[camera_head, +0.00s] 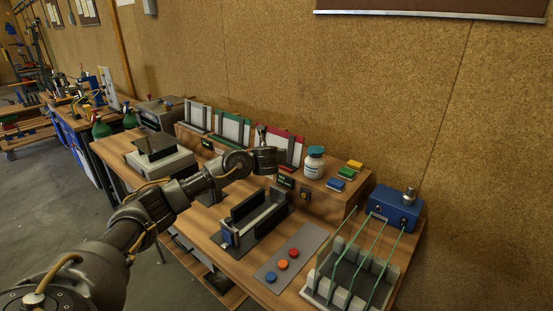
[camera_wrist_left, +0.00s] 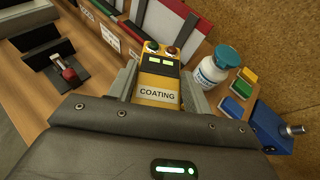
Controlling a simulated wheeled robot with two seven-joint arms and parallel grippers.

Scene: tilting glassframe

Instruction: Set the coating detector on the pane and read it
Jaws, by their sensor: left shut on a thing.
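My left gripper (camera_head: 263,140) is in the middle of the head view, above the back part of the bench, in front of the row of coloured folders. In the left wrist view it is shut on the yellow coating detector (camera_wrist_left: 158,88), one finger on each side. The detector has a white COATING label, a small display with green marks, and a green and a red round part on top. It cannot be made out in the head view. Thin green-edged panes (camera_head: 377,262) stand in a slotted rack at the lower right, apart from the gripper. My right gripper is not in view.
A black channel fixture (camera_head: 252,218) stands mid-bench, beside a grey plate (camera_head: 292,252) with red, orange and blue buttons. A white bottle (camera_head: 314,165), coloured blocks (camera_head: 346,173) and a blue box (camera_head: 396,208) are to the right. A grey device (camera_head: 160,160) is at the left.

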